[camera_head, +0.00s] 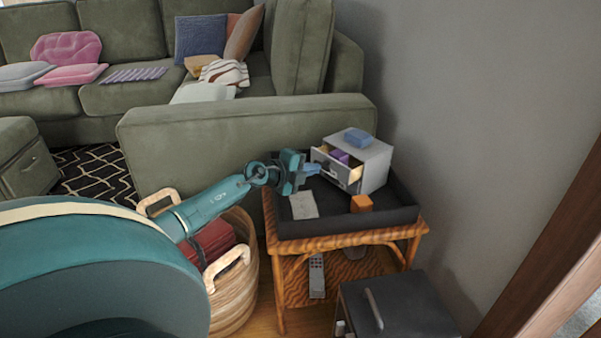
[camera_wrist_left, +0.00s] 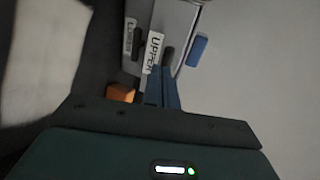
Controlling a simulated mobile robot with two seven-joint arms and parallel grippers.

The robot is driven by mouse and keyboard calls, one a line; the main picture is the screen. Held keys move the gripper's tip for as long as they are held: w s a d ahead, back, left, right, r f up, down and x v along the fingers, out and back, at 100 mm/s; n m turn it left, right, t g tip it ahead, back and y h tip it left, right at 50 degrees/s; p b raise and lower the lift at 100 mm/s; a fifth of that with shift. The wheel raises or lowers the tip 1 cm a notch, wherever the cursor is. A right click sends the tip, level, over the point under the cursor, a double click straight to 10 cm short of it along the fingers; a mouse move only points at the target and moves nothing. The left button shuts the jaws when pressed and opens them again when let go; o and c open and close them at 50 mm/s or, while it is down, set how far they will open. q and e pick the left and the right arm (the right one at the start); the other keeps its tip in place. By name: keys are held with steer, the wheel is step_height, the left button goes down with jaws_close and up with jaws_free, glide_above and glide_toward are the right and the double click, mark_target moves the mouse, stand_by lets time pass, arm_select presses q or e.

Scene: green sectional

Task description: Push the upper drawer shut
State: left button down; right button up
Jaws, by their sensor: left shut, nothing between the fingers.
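A small light-grey drawer unit (camera_head: 375,168) stands in a black tray on the side table. Its upper drawer (camera_head: 337,170) is pulled out, with a purple item (camera_head: 340,156) inside. In the left wrist view the UPPER label (camera_wrist_left: 154,52) and the LOWER label (camera_wrist_left: 130,35) show on the drawer fronts. My left gripper (camera_head: 314,169) is shut and empty, its fingertips close to the upper drawer's front. In the left wrist view its blue fingers (camera_wrist_left: 163,88) end beside the UPPER label; I cannot tell whether they touch. My right gripper is not in view.
A blue block (camera_head: 358,138) sits on top of the unit. An orange block (camera_head: 361,203) and a grey flat item (camera_head: 303,205) lie in the tray (camera_head: 400,216). A basket (camera_head: 240,290) stands left of the table, a dark cabinet (camera_head: 400,305) in front, the wall to the right.

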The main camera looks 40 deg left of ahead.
mark_target(325, 163)
arm_select(q)
steer(key=w, duration=0.4)
steer(key=shift+d, duration=0.35)
steer(key=shift+w+d, duration=0.1)
steer(key=shift+w, duration=0.35)
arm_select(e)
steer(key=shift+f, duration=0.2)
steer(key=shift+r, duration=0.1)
